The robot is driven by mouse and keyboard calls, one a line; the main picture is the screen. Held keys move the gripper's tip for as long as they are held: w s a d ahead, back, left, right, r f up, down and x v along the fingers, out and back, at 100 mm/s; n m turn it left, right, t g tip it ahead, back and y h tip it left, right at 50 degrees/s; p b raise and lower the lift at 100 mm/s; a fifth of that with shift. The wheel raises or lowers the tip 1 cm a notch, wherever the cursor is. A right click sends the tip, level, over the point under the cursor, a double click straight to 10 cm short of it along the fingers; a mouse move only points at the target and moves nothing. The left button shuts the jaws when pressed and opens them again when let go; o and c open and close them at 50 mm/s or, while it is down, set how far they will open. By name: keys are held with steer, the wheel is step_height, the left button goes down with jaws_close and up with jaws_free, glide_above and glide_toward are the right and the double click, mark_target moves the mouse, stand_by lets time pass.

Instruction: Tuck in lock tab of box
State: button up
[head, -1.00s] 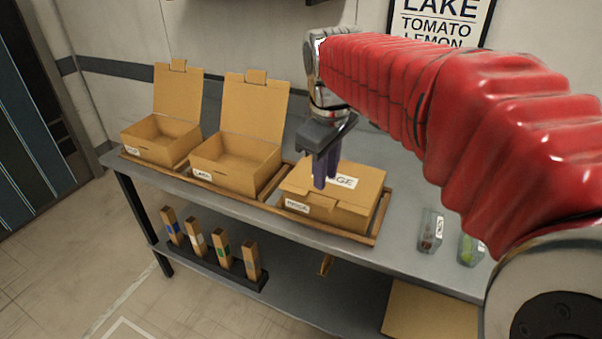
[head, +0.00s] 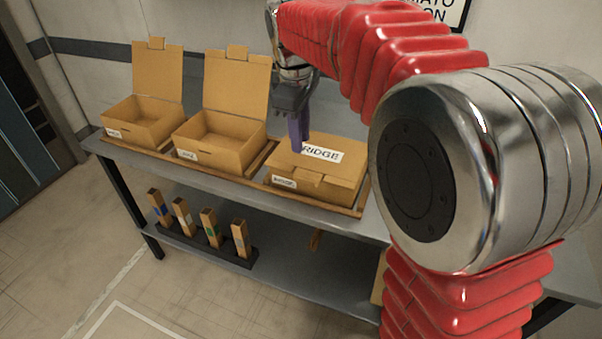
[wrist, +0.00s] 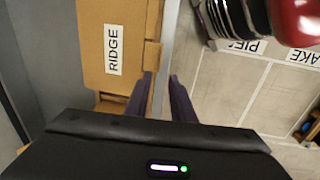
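The box marked RIDGE (head: 335,176) is the rightmost of the row, with its lid down. Its lock tab (head: 308,178) sticks out at the middle of the lid's front edge; in the wrist view the tab (wrist: 152,54) juts from the lid's right edge. My gripper (head: 300,138) points down and appears at the left end of the lid label in the head view. In the wrist view my gripper (wrist: 163,82) has two purple fingers apart with nothing between them. The tab lies just beyond the fingertips there. Whether the fingers touch the box is unclear.
Two boxes with raised lids, the left one (head: 142,127) and the middle one (head: 220,158), stand beside it in a wooden tray (head: 318,205) on the grey table (head: 130,157). Several marked wooden blocks (head: 209,229) stand in a rack on the lower shelf.

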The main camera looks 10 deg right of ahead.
mark_target(303, 178)
steer(key=f, duration=0.4)
steer(key=w+f, duration=0.1)
steer(key=f, duration=0.3)
steer(key=d+f, duration=0.1)
steer(key=f, duration=0.4)
steer(key=shift+w, duration=0.15)
steer(key=shift+c, duration=0.4)
jaws_close()
steer(key=shift+a, duration=0.2)
steer(key=shift+d, duration=0.2)
